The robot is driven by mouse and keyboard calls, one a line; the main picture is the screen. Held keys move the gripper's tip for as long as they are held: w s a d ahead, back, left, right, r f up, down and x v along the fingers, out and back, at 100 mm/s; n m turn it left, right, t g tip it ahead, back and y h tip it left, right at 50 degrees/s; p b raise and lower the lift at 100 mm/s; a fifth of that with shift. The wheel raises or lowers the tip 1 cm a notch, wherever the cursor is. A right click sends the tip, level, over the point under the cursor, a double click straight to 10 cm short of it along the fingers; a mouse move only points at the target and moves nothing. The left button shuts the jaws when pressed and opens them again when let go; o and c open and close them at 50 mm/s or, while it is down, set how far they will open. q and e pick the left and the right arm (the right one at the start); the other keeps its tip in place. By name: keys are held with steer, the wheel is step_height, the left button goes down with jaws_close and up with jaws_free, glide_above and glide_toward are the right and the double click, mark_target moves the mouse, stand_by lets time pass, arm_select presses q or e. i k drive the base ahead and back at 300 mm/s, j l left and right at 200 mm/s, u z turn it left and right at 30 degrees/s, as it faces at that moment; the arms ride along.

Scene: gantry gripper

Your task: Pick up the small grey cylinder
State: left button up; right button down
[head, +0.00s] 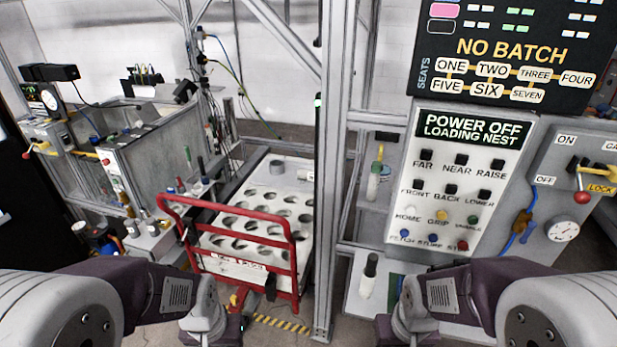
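A small grey cylinder (277,167) appears to stand at the far end of a white tray (265,187) with several round holes, behind the red rail. A lighter grey piece (305,174) sits near the tray's right back edge; I cannot tell for certain which is the task's cylinder. My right gripper (397,318) is low at the right, below the control panel. The fingers of both are too small or hidden to judge.
A red tubular rail (225,207) stands across the tray's front and left. A metal post (328,180) rises at its right. The control panel (452,180) reads "POWER OFF LOADING NEST". A grey tank (155,160) is at left.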

mark_target(306, 175)
steer(key=i+j+z, duration=0.2)
steer(key=i+j, duration=0.15)
steer(key=j, duration=0.25)
steer(key=i+j+z, duration=0.15)
steer(key=j, duration=0.2)
steer(key=i+j+z, duration=0.1)
steer(key=j, duration=0.2)
